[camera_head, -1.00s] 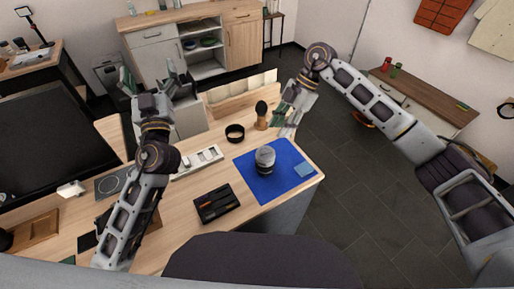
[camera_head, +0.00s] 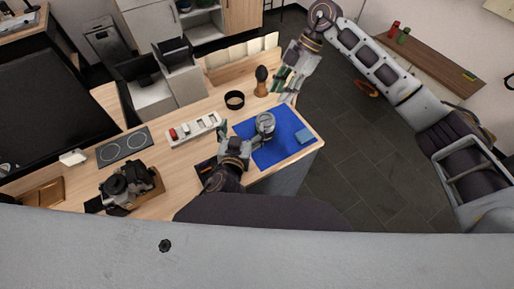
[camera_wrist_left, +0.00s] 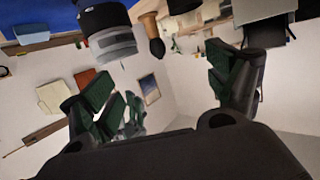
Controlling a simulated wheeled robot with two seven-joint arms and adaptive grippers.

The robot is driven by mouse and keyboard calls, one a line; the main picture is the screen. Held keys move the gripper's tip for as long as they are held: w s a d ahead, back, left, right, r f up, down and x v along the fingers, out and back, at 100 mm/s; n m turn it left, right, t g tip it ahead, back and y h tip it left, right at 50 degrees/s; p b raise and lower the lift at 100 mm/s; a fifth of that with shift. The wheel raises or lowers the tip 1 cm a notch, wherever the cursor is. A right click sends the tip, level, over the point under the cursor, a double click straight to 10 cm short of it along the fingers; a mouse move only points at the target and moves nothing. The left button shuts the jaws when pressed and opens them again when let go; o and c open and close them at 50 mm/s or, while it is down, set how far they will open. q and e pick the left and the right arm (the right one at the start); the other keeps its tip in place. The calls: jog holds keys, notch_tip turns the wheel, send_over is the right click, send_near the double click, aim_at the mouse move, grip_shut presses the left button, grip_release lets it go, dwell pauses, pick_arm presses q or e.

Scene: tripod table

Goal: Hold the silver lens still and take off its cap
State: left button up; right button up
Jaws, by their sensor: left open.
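The silver lens (camera_head: 265,126) stands on the blue mat (camera_head: 284,150), its top toward the head camera. In the left wrist view the lens (camera_wrist_left: 108,35) appears inverted, with a dark band and a grey end; I cannot clearly tell the cap from the body. My left gripper (camera_head: 234,136) is open beside the lens, to its left and nearer to me, apart from it. Its two green-padded fingers (camera_wrist_left: 170,85) are wide apart with nothing between them. My right gripper (camera_head: 284,88) is open and empty above the table's far right edge, beyond the lens.
A wooden-handled brush (camera_head: 262,82) and a black ring (camera_head: 234,99) stand behind the mat. A light blue cloth (camera_head: 304,135) lies on the mat's right side. A white strip (camera_head: 194,129) is left; a camera (camera_head: 125,184) sits at front left. A dark tray (camera_head: 205,168) is partly hidden under my left arm.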

pick_arm(q)
jog(key=s+d+f+m+g+h, duration=0.1)
jog(key=s+d+f, duration=0.2)
jog(key=s+d, duration=0.1)
jog(key=shift+s+d+f+g, duration=0.25)
jog(key=shift+d+f+g, duration=0.05)
jog(key=shift+d+g, duration=0.1)
jog(key=shift+w, duration=0.15)
jog(key=shift+d+x, duration=0.2)
jog(key=shift+x, duration=6.6)
jog(key=shift+c, duration=0.4)
